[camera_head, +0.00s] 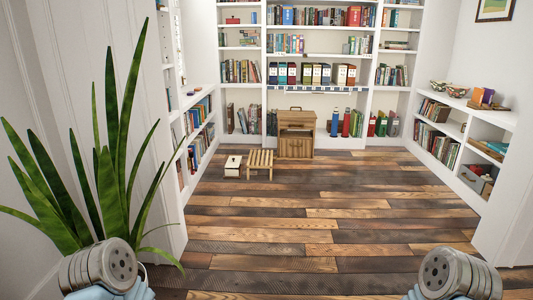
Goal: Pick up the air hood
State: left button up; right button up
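I cannot make out anything that is clearly an air hood in this view. Only rounded metal parts of my two arms show, at the bottom left and bottom right corners. Neither gripper's fingers are in view. Far ahead on the floor stands a small wooden cabinet (296,145) with a handle-like piece on top, against the back shelves.
A slatted wooden stool (260,159) and a small white box (233,165) stand left of the cabinet. White bookshelves (316,57) line the back, with lower shelves (452,127) along the right. A leafy plant (112,165) is near left. The plank floor (320,215) between is clear.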

aim_at(232, 162)
jog(key=i, duration=2.05)
jog(key=i+u, duration=0.1)
jog(key=i, duration=0.9)
jog(key=i+l, duration=0.2)
jog(key=i, duration=0.85)
jog(key=i+l, duration=0.1)
jog(key=i, duration=0.9)
jog(key=i+l, duration=0.15)
jog(key=i, duration=0.25)
jog(key=i+l, duration=0.1)
jog(key=i, duration=0.3)
jog(key=u, duration=0.05)
